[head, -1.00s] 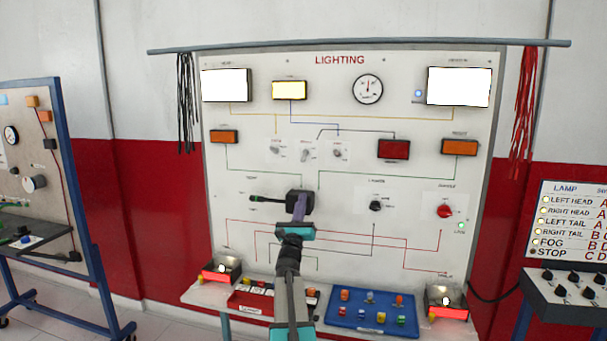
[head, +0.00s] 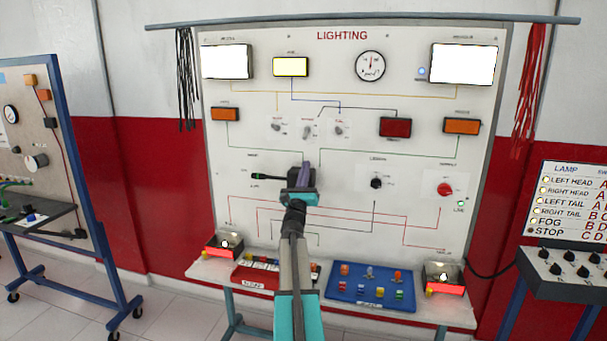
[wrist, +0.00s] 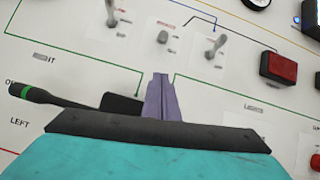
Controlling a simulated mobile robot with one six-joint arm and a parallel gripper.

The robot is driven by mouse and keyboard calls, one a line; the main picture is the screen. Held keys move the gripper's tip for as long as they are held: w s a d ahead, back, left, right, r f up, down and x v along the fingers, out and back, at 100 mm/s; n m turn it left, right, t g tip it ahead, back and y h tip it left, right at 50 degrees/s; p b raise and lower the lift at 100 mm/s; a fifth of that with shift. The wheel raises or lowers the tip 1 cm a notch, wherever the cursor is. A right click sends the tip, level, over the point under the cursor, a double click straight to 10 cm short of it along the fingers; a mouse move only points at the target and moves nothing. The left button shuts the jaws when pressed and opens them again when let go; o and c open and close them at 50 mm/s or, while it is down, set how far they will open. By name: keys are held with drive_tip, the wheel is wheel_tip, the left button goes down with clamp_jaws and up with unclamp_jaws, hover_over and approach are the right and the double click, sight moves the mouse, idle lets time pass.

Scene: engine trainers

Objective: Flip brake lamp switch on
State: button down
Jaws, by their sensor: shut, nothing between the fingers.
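Three small toggle switches sit mid-panel on the white lighting board: a left one (head: 277,126), a middle one (head: 307,131) and a right one (head: 339,129). Their labels are too small to read, so I cannot tell which is the brake lamp switch. The wrist view shows the left toggle (wrist: 111,14), the middle one (wrist: 162,37) and the right one (wrist: 213,45). My gripper (head: 306,167) is shut and empty, with its purple fingers (wrist: 159,82) below the middle toggle and apart from it. A dark red rectangular lamp (head: 395,127) looks unlit.
A black stalk lever (head: 268,177) juts left beside my gripper, its housing partly hidden. A black knob (head: 376,183) and a red knob (head: 445,189) are to the right. A blue tray (head: 345,297) lies on the shelf below. Both white headlamps glow.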

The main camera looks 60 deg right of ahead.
sight(306, 135)
drive_tip(key=p+x, duration=0.2)
drive_tip(key=x, duration=0.4)
drive_tip(key=shift+a, duration=0.1)
drive_tip(key=shift+a+r+p, duration=0.45)
drive_tip(key=shift+r+p, duration=0.1)
drive_tip(key=shift+r, duration=0.3)
drive_tip(key=shift+a+r+p, duration=0.45)
drive_tip(key=shift+r+p, duration=0.05)
drive_tip(key=shift+r, duration=0.35)
